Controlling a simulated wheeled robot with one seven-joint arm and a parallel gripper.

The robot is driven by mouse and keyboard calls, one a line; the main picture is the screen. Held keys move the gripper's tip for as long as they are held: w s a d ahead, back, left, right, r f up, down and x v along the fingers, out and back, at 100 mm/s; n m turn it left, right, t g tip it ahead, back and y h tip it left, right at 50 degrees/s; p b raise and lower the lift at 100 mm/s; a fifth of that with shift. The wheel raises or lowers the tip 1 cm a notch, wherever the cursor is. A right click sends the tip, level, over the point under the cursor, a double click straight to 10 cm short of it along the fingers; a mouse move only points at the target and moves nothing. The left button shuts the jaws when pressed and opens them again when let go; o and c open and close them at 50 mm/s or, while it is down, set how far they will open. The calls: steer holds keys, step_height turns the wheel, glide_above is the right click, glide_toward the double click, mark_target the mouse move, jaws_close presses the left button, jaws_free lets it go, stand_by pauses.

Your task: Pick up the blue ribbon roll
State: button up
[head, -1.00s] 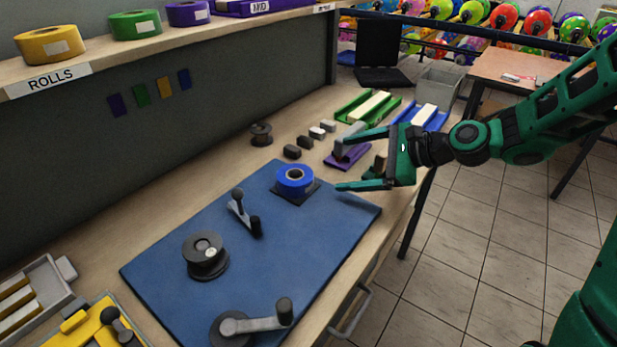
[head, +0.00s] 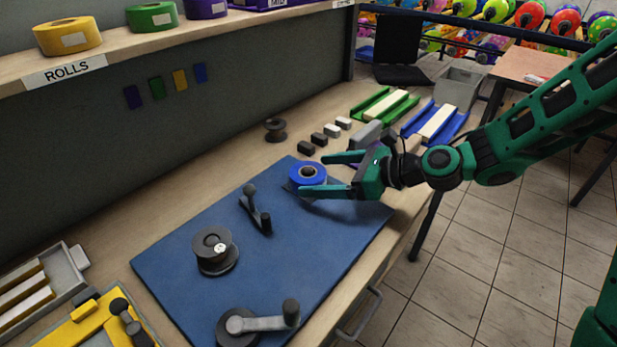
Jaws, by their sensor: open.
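The blue ribbon roll (head: 308,174) lies flat on a dark square base at the far right corner of the blue mat (head: 205,290). My green gripper (head: 332,175) is just to the right of the roll, with its fingers pointing left. One finger is on the far side of the roll, the other on its near side, partly in front of its near right edge. The fingers are apart, with the roll's right part between them in the picture. I cannot tell whether either finger touches it.
A dark spool (head: 214,250), a small lever (head: 255,208) and a crank (head: 258,322) are on the mat. Small dark and grey blocks (head: 318,139) and a black spool (head: 275,130) stand behind. Green (head: 386,104) and blue (head: 434,122) trays lie at the far right.

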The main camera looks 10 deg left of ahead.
mark_target(313, 173)
steer(key=x, duration=0.4)
steer(key=shift+a, duration=0.2)
steer(key=c, duration=1.2)
steer(key=shift+r, duration=0.1)
